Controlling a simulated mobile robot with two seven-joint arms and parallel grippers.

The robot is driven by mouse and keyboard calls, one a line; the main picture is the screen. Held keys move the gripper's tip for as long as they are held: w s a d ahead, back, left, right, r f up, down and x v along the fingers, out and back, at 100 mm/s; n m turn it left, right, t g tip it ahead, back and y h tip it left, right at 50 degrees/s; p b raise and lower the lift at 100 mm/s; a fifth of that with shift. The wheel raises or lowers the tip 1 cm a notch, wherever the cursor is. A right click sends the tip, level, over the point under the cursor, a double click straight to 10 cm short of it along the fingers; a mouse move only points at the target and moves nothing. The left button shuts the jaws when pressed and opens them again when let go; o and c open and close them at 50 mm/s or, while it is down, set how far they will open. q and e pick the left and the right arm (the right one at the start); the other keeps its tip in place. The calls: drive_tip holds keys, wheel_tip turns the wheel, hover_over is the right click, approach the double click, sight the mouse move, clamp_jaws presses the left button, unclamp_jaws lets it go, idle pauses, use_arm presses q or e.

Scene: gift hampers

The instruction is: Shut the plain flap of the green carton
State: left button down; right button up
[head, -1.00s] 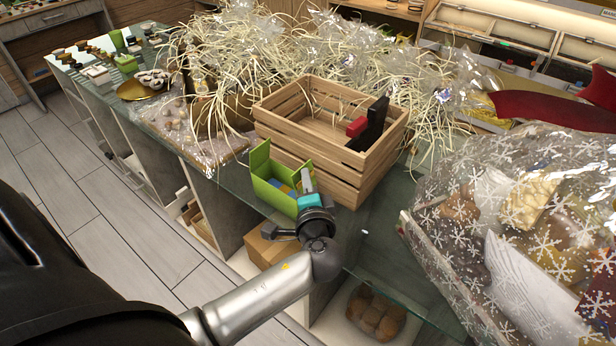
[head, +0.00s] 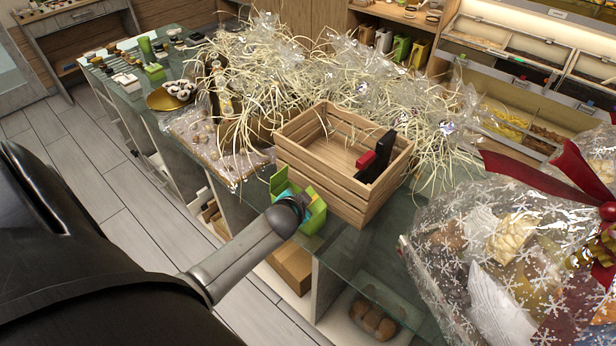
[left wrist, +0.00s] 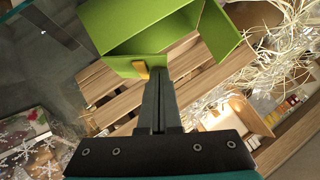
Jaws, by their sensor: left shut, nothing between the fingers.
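The green carton (head: 316,214) stands at the glass counter's edge beside the wooden crate. My left arm hides much of it in the head view. In the left wrist view the carton (left wrist: 150,22) fills the top, with a dark gap into it and a green panel (left wrist: 222,32) standing out at its right. A narrower green piece with an orange tab (left wrist: 141,70) is at its lower edge. My left gripper (left wrist: 160,72) is shut and empty, its tips beside the tab; I cannot tell whether they touch. My right gripper is not in view.
The wooden crate (head: 335,190) stands right behind the carton and holds a black and a red item. Straw-filled clear bags (head: 330,75) lie behind. A large snowflake-wrapped hamper (head: 490,240) is at right. Bare glass counter (head: 375,250) lies between carton and hamper.

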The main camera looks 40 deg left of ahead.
use_arm(q)
drive_tip(key=shift+a+f+n+h+p, duration=0.3)
drive_tip(key=shift+a+n+h+p, duration=0.1)
drive_tip(key=shift+a+h+p, duration=0.25)
drive_tip(key=shift+a+f+n+h, duration=0.25)
drive_tip(key=shift+f+n+h, duration=0.05)
drive_tip(key=shift+h, duration=0.25)
drive_tip(key=shift+w+f, duration=0.1)
drive_tip(key=shift+f, duration=0.1)
drive_tip(key=shift+a+f, duration=0.3)
drive_tip(key=shift+f, duration=0.35)
drive_tip(key=shift+d, duration=0.1)
drive_tip(key=shift+d+f+p, duration=0.25)
drive_tip(key=shift+d+p, duration=0.1)
drive_tip(key=shift+d, duration=0.35)
